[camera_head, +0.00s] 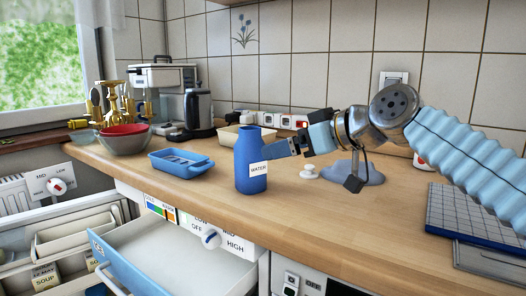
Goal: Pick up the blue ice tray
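The blue ice tray (206,164) lies on the wooden counter, left of the blue water bottle (250,178). It is shallow, with a handle-like tab at its right end. My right arm comes in from the right, and its gripper (287,147) points left at the upper right side of the bottle, some way right of the tray. Its fingers overlap the bottle's edge in this view. I cannot tell whether they touch or grasp it. My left gripper is not in view.
A red bowl in a glass bowl (124,142), a black kettle (198,110) and a coffee machine (163,80) stand behind the tray. An open drawer (150,245) juts out below the counter. The front middle counter is clear.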

